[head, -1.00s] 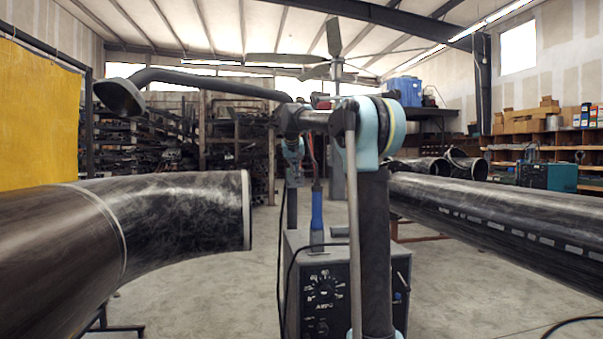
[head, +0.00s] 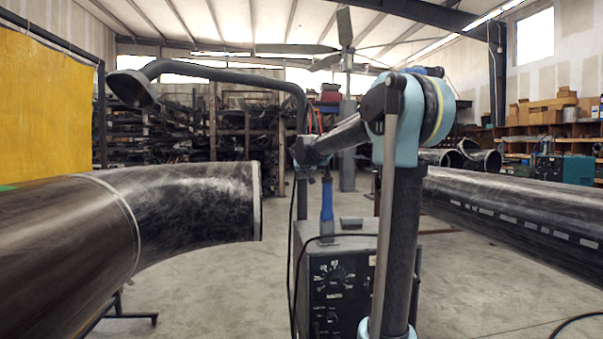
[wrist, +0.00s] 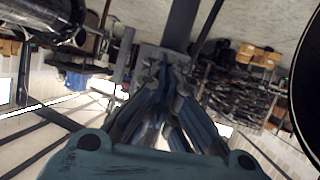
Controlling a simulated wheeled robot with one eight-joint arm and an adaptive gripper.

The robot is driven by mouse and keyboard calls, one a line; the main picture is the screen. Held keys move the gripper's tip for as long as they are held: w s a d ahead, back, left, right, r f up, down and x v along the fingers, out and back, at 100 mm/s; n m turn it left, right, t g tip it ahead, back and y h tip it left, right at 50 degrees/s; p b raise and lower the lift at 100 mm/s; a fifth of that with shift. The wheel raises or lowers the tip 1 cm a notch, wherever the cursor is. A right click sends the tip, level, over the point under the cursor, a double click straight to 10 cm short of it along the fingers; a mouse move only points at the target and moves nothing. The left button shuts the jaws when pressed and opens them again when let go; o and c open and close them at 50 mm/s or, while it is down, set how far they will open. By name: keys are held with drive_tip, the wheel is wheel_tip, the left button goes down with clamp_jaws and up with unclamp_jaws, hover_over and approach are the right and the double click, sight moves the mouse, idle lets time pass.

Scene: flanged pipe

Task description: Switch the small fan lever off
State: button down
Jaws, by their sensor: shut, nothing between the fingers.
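I cannot make out the small fan lever in either view. A large fan (head: 345,48) stands on a grey post (head: 347,150) in the back middle of the head view. A grey machine box (head: 335,280) with a dial stands in front, partly hidden by my arm. In the wrist view, my gripper (wrist: 165,68) has its fingers together with nothing between them. A grey post-like shape (wrist: 183,25) lies beyond the fingertips; I cannot tell whether they touch it. In the head view the fingers cannot be made out.
A black flanged pipe (head: 185,200) fills the left, and a long pipe (head: 520,215) runs along the right. A dark hose arm with a hood (head: 131,88) hangs at the upper left. A yellow curtain (head: 45,105) is at far left. Open floor (head: 215,290) lies between.

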drive_tip(key=shift+f, duration=0.3)
drive_tip(key=shift+r, duration=0.2)
drive_tip(key=shift+d+r, duration=0.1)
drive_tip(key=shift+r, duration=0.5)
drive_tip(key=v, duration=1.3)
drive_tip(key=shift+s+f, duration=0.25)
drive_tip(key=shift+s, duration=0.3)
drive_tip(key=shift+s, duration=0.1)
